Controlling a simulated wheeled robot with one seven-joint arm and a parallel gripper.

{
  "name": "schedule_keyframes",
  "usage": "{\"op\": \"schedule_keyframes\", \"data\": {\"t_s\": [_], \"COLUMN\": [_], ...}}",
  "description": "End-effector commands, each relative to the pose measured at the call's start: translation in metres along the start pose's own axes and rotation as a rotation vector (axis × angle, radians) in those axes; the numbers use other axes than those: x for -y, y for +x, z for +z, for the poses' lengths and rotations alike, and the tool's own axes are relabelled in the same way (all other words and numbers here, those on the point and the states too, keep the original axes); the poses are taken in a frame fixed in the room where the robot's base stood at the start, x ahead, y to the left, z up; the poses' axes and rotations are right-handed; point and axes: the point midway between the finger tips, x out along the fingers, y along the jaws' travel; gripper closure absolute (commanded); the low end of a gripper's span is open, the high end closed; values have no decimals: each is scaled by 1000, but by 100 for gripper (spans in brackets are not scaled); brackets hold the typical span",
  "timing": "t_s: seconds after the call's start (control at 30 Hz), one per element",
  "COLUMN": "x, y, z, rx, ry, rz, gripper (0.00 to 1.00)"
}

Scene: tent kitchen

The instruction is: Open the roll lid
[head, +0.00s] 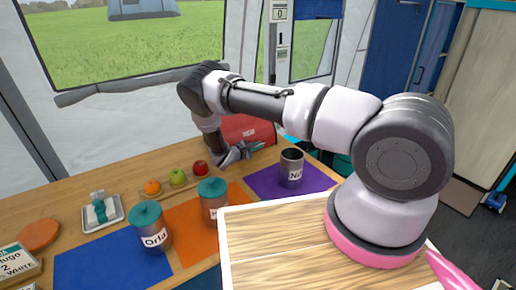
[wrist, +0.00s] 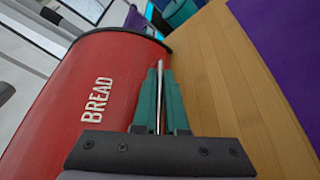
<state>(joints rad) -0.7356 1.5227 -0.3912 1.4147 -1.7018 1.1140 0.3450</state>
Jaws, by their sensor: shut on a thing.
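The red bread box (head: 240,126) stands at the back of the counter, partly hidden behind my arm in the head view. In the wrist view its curved red roll lid (wrist: 100,85), lettered BREAD, fills the left side and looks closed. My gripper (head: 258,147) is at the box's front. In the wrist view its teal fingers (wrist: 161,78) are shut on a thin metal handle bar (wrist: 160,98) low on the lid. The far side of the box is hidden.
A can (head: 291,168) stands on a purple mat (head: 315,180), right of the gripper. Teal-lidded jars (head: 150,228) stand on blue and orange mats. An apple (head: 200,168) and other fruit sit left of the gripper. Bare wooden counter (wrist: 215,65) lies before the box.

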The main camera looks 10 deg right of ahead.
Motion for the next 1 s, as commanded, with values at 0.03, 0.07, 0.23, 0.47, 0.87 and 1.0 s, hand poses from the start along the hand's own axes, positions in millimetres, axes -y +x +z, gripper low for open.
{"op": "schedule_keyframes", "data": {"t_s": [0.03, 0.07, 0.23, 0.47, 0.87, 1.0], "x": [-6, -8, -27, -64, -130, -148], "y": [-2, -2, -6, -8, -6, -3], "z": [2, 3, 12, 20, 13, 7], "rx": [-1, 0, -1, -1, -1, 0], "ry": [-15, -28, -132, -323, -578, -578], "rz": [-5, -11, -55, -137, -240, -240], "gripper": [100, 100, 100, 100, 100, 100]}}
